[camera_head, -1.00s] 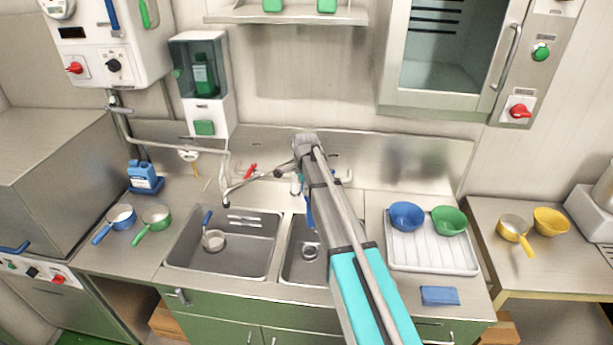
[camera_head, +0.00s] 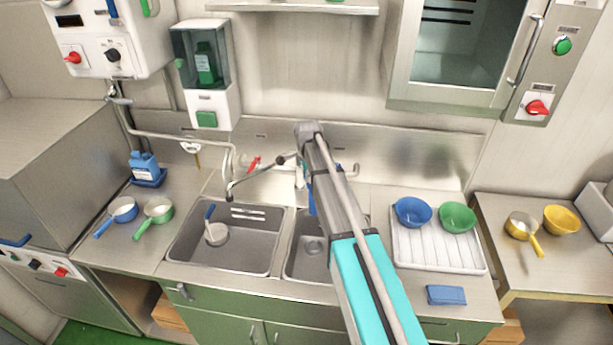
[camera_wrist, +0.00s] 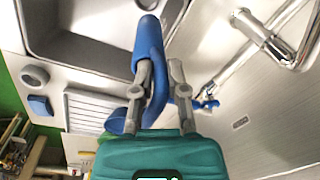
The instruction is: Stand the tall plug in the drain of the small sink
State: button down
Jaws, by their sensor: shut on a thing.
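My gripper (camera_wrist: 160,68) is shut on a long blue piece, the tall plug (camera_wrist: 149,42), which shows between and beyond its fingers in the wrist view. A strip of blue also shows beside my arm in the head view (camera_head: 311,201), above the far edge of the small sink. The small sink (camera_head: 296,272) is the right-hand basin, partly hidden by my arm. A steel basin (camera_wrist: 72,38) fills the upper left of the wrist view; no drain shows there.
The large sink (camera_head: 183,250) to the left holds a ladle-like pan (camera_head: 216,236). A tap (camera_head: 232,172) stands behind the sinks. A white draining tray (camera_head: 440,262) with a blue bowl (camera_head: 413,212) and a green bowl (camera_head: 457,217) lies right, with a blue sponge (camera_head: 446,294) in front.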

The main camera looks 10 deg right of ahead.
jog(key=shift+f+b, duration=0.25)
jog(key=shift+b, duration=0.05)
notch_tip(320, 180, down, 20)
jog(key=b, duration=2)
jog(key=shift+s, duration=0.2)
dwell(1.4)
jog(key=shift+d+f+b, duration=0.1)
jog(key=shift+f+b, duration=0.7)
jog(key=shift+b, duration=0.2)
dwell(0.9)
jog(key=c, duration=1.1)
grip_release()
jog(key=shift+w, duration=0.1)
jog(key=o, duration=0.5)
jog(key=shift+w+f, duration=0.15)
jog(key=shift+f, duration=0.05)
jog(key=shift+c, duration=0.2)
jog(key=shift+o, duration=0.5)
jog(key=shift+s+r, duration=0.1)
jog(key=shift+s, duration=0.1)
